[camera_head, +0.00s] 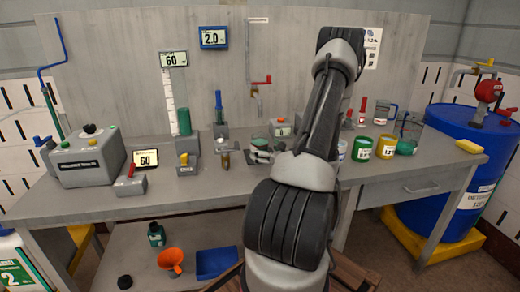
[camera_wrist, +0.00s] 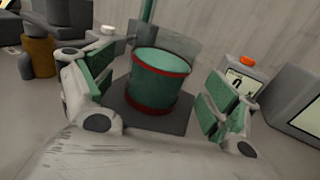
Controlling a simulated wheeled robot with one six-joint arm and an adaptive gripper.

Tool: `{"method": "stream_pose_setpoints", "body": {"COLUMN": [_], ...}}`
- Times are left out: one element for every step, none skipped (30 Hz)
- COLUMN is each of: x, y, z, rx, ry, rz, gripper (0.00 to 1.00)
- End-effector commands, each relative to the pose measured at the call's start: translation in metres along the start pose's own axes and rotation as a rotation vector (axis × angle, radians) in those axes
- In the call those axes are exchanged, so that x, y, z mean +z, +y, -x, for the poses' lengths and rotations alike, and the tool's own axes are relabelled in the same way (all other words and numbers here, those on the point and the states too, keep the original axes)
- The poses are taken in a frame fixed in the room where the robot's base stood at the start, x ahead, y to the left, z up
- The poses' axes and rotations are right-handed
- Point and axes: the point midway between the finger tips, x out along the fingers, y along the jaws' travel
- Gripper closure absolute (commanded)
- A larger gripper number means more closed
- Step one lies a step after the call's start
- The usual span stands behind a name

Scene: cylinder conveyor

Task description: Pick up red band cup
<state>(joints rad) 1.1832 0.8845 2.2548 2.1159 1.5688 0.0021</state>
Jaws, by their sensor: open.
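The red band cup (camera_wrist: 157,88) stands upright on a dark square plate (camera_wrist: 182,123) in the wrist view. It is clear-walled, with green contents and red bands around its upper part and base. My gripper (camera_wrist: 160,94) is open, with one green-padded finger on each side of the cup. Gaps show between the pads and the cup, so it is not gripped. In the head view my gripper (camera_head: 262,150) is small and low over the bench, left of my arm, and the cup there is hard to make out.
A small display unit with an orange knob (camera_wrist: 245,62) stands close to the right finger in the wrist view. A brown cylinder (camera_wrist: 39,57) is at left. In the head view, several cups, including a green one (camera_head: 362,150), stand on the bench (camera_head: 210,184) right of my arm.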

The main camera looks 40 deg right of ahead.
Motion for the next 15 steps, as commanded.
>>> {"method": "stream_pose_setpoints", "body": {"x": [0.0,0.001,0.001,0.001,0.001,0.001,0.001,0.001,0.001,0.001,0.001,0.001,0.001,0.001,0.001], "y": [0.002,0.002,0.001,0.001,0.001,0.001,0.001,0.001,0.0,0.0,0.0,0.0,0.0,0.0,0.0], "z": [-0.009,-0.014,-0.021,-0.025,-0.028,-0.032,-0.034,-0.035,-0.036,-0.036,-0.036,-0.036,-0.036,-0.036,-0.036], "rx": [0.004,0.005,0.004,0.003,0.004,0.003,0.002,0.001,0.001,0.0,0.0,0.0,0.0,0.0,0.0], "ry": [-0.001,-0.002,-0.002,-0.002,-0.001,-0.001,-0.001,-0.001,-0.001,-0.001,-0.001,-0.001,-0.001,-0.001,-0.001], "rz": [0.001,0.002,0.003,0.002,0.001,0.001,0.001,0.001,0.001,0.0,0.0,0.0,0.0,0.0,0.0], "gripper": [0.12,0.12,0.12,0.12,0.12,0.12,0.12,0.12,0.12,0.12,0.12,0.12,0.12,0.12,0.16]}}
